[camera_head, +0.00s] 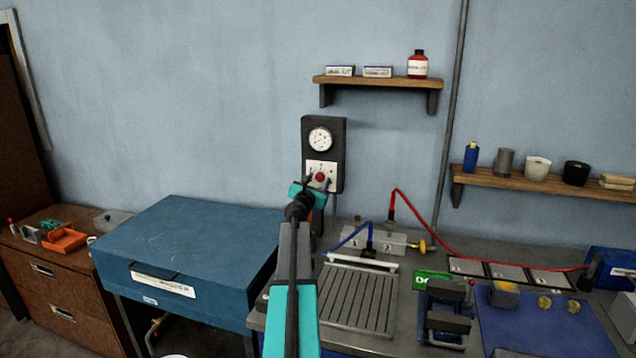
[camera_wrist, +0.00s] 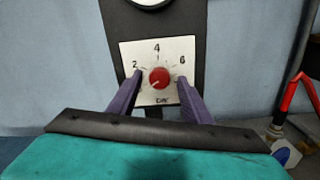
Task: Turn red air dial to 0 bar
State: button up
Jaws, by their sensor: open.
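The red air dial (camera_head: 320,177) sits on a white plate on a dark wall-mounted panel (camera_head: 337,152), below a round gauge (camera_head: 320,139). In the wrist view the red dial (camera_wrist: 159,78) is round, with 2, 4 and 6 printed around it on the white plate (camera_wrist: 135,62). A pale mark on the dial seems to point to the lower left; its exact setting is too small to read. My gripper (camera_wrist: 161,84) is open, its two purple fingers on either side of the dial. I cannot tell whether they touch it. The head view shows my gripper (camera_head: 319,182) at the panel.
A blue lidded box (camera_head: 190,250) stands left of my arm. A workbench with a ribbed plate (camera_head: 355,297), a metal block with hoses (camera_head: 380,240) and a blue mat (camera_head: 520,325) lies to the right. Shelves (camera_head: 380,82) hang on the wall above and right.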

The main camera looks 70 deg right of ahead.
jog(key=s+a+b, duration=0.1)
jog(key=a+b, duration=0.2)
jog(key=a, duration=1)
jog(key=shift+a, duration=0.3)
jog(key=shift+s, duration=0.1)
dwell(0.6)
